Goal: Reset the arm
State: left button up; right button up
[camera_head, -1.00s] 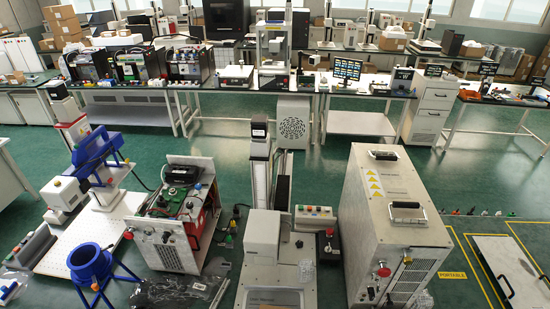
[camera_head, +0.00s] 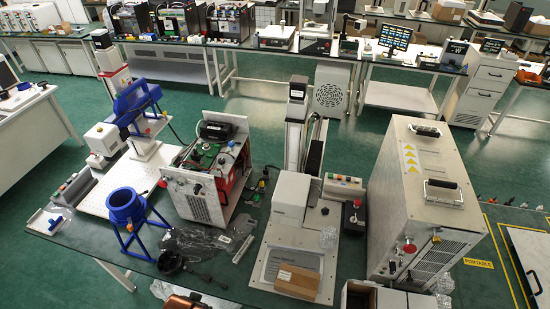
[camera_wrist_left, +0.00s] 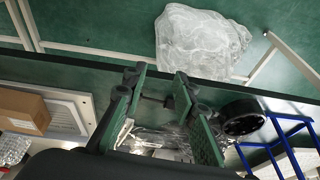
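My left gripper (camera_wrist_left: 158,92) shows in the left wrist view, with green pads standing apart and nothing seen gripped between them. A thin dark rod and crumpled clear plastic (camera_wrist_left: 160,140) show beyond the gap; whether the pads touch them I cannot tell. A black round part (camera_wrist_left: 240,120) lies right of the fingers. In the head view a black round part with a rod (camera_head: 172,262) lies near the table's front edge. Neither gripper can be made out in the head view. A tall lift column (camera_head: 296,130) stands upright behind a white-grey unit (camera_head: 290,205).
A cardboard box (camera_head: 297,281) lies on a pale plate. A blue ring stand (camera_head: 124,207) is at left, a large metal cabinet (camera_head: 425,190) at right. Clear plastic (camera_wrist_left: 200,42) lies on the floor beyond the table edge. A copper-coloured round thing (camera_head: 187,302) shows at the bottom edge.

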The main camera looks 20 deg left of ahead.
pick_arm(q)
jog(key=s+d+f+g+b, duration=0.1)
jog(key=s+f+b, duration=0.1)
jog(key=f, duration=1.3)
jog(key=s+f+b, duration=0.2)
jog(key=f, duration=1.3)
jog(key=s+f+m+g+b, duration=0.1)
jog(key=s+f+b, duration=0.3)
jog(key=s+f, duration=1.5)
jog(key=shift+d+f+g+h+b, duration=0.15)
jog(key=shift+f+g+h+b, duration=0.2)
jog(key=shift+f, duration=0.4)
pick_arm(e)
notch_tip(320, 180, down, 9)
jog(key=s, duration=0.1)
jog(key=shift+c, duration=0.4)
